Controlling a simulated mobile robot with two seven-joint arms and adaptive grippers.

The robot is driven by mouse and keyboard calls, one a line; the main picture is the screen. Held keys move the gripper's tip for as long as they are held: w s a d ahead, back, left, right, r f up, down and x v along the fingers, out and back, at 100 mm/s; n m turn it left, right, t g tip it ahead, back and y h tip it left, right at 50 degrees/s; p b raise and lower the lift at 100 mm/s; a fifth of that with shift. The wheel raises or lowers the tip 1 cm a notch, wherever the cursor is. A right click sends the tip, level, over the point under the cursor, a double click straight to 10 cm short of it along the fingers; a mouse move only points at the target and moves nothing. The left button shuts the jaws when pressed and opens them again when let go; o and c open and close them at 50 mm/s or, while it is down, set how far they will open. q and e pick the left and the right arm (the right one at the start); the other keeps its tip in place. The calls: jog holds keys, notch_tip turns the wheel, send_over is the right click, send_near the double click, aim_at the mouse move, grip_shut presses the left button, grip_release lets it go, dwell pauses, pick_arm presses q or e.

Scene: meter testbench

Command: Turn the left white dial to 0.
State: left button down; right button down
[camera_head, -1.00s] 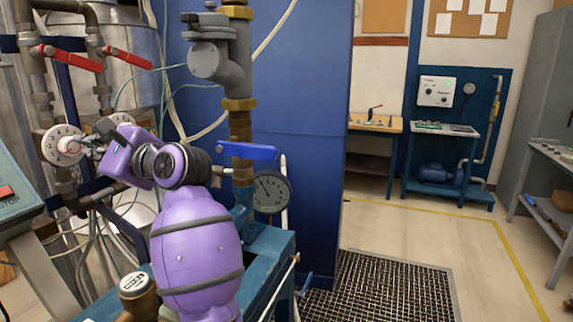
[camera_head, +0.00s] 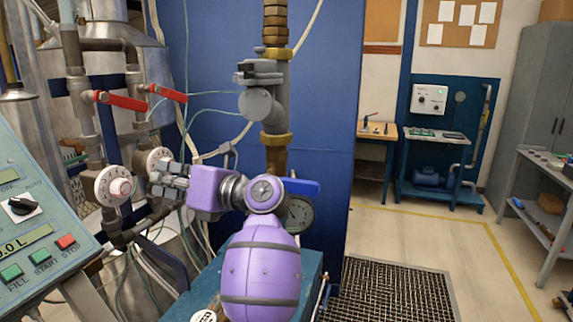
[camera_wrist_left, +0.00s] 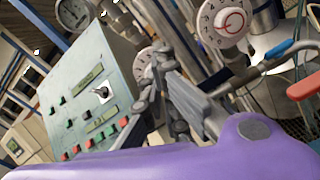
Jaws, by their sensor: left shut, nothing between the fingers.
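The left white dial (camera_head: 114,186) sits on a grey vertical pipe in the head view, with a pinkish-red ring around its knob. A second white dial (camera_head: 157,158) is just right of it, farther back. My left gripper (camera_head: 154,180), on a purple arm, is shut and empty. Its tips point left, right of the left dial with a small gap in the picture, and overlap the second dial's lower edge. In the left wrist view the shut fingers (camera_wrist_left: 178,98) partly cover one dial (camera_wrist_left: 143,62); another dial (camera_wrist_left: 222,20) shows fully. The dial's set number is too small to read.
Red lever handles (camera_head: 127,101) stand above the dials. A control panel (camera_head: 32,225) with buttons and a display is at the left. A pressure gauge (camera_head: 300,214) and blue valve handle (camera_head: 302,187) are right of my gripper. Pipes and hoses crowd the space below.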

aim_at(122, 188)
pick_arm(q)
jog(key=shift+m, duration=0.3)
jog(key=x, duration=0.6)
jog(key=shift+s+a, duration=0.15)
jog(key=shift+a, duration=0.1)
jog(key=shift+r, duration=0.1)
pick_arm(e)
jog(key=shift+d+r, duration=0.2)
pick_arm(q)
jog(key=shift+a, duration=0.1)
pick_arm(e)
jog(key=shift+f, duration=0.2)
pick_arm(q)
jog(key=shift+s, duration=0.15)
pick_arm(e)
jog(key=shift+s+d, duration=0.1)
jog(key=shift+d, duration=0.15)
pick_arm(q)
jog(key=shift+a, duration=0.1)
pick_arm(e)
jog(key=shift+r, duration=0.2)
